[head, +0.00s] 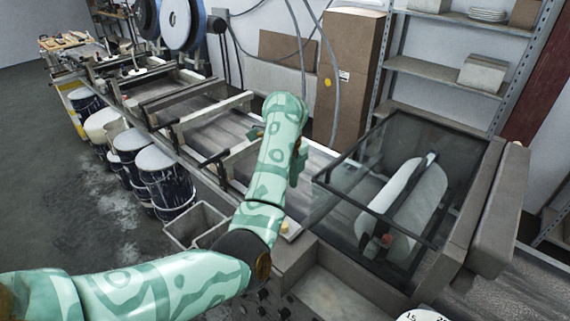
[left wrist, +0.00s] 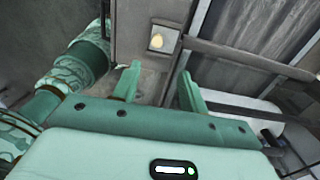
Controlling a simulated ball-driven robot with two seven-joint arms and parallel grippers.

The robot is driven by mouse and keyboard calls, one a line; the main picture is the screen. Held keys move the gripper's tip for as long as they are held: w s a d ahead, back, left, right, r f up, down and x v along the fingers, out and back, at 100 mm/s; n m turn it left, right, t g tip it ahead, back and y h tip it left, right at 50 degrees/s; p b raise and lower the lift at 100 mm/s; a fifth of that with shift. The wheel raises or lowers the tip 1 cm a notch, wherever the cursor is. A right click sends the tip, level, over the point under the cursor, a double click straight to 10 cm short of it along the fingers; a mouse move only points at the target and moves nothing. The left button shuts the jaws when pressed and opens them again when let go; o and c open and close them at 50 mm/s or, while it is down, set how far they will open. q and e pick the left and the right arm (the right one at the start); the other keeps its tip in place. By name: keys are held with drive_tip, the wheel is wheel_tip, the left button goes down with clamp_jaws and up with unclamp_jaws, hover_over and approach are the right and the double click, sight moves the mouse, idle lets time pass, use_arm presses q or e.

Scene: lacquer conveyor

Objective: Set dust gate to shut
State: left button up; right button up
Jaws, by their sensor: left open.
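My left arm crosses the middle of the head view, and its forearm largely hides the hand (head: 298,165) behind it. In the left wrist view my left gripper (left wrist: 158,87) has its two fingers well apart with nothing between them. Beyond the fingertips, a grey panel carries a small square plate with a pale yellow round piece (left wrist: 157,40); the fingers are apart from it. I cannot tell for sure which part is the dust gate, or how it is set. My right gripper is not in view.
A glass-sided hood (head: 420,150) covers a white roller on the right. The conveyor (head: 222,140) runs back to the left. Dark drums (head: 165,185) and an empty grey bin (head: 192,222) stand beside it. Shelving (head: 440,70) and a cardboard box (head: 350,75) stand behind.

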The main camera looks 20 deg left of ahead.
use_arm(q)
wheel_tip(320, 180, up, 3)
drive_tip(key=shift+f+p, duration=0.1)
drive_tip(key=shift+p, duration=0.4)
